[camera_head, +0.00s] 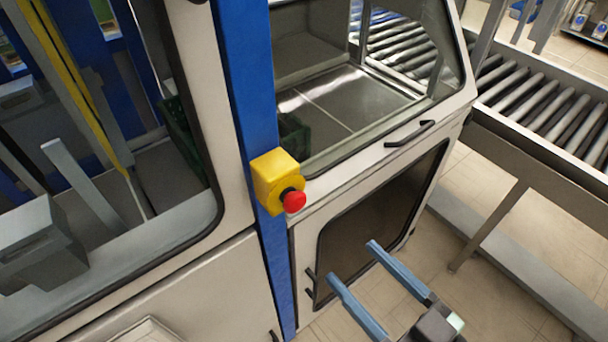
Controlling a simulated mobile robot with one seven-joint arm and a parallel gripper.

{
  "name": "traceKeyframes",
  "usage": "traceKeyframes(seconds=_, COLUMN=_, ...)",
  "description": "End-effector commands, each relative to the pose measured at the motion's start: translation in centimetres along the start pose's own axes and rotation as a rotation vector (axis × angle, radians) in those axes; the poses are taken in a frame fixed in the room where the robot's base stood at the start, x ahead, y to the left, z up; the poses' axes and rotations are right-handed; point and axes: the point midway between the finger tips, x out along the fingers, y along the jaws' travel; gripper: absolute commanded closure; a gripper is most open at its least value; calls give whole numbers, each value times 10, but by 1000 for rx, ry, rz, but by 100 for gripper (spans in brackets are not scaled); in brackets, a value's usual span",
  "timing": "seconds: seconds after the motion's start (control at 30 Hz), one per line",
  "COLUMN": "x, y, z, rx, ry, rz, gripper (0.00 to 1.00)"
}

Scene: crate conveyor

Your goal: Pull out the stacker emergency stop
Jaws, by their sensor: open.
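The emergency stop is a red mushroom button (294,201) on a yellow box (275,176). The box is fixed to a blue upright post (247,100) of the machine, near the middle of the head view. Whether the button is pressed in or out cannot be told. My gripper (350,262) is at the lower right of the button in the picture, apart from it. Its two blue fingers are spread wide, with nothing between them.
A white machine housing (370,160) with a window and black handle (410,134) stands right of the post. A roller conveyor (545,110) is at the right. A windowed panel with a grey box (35,240) is at the left.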

Motion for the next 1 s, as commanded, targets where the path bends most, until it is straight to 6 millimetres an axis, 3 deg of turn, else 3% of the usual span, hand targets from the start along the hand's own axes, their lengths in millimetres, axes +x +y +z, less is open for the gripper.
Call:
traceKeyframes(seconds=0.23, x=16, y=-2, z=-5, rx=2, ry=7, rz=-6, gripper=23)
traceKeyframes(seconds=0.7, x=107, y=-2, z=-6, rx=1, ry=4, rz=-6, gripper=23)
traceKeyframes(seconds=1.0, x=128, y=-2, z=-3, rx=0, ry=5, rz=-3, gripper=23)
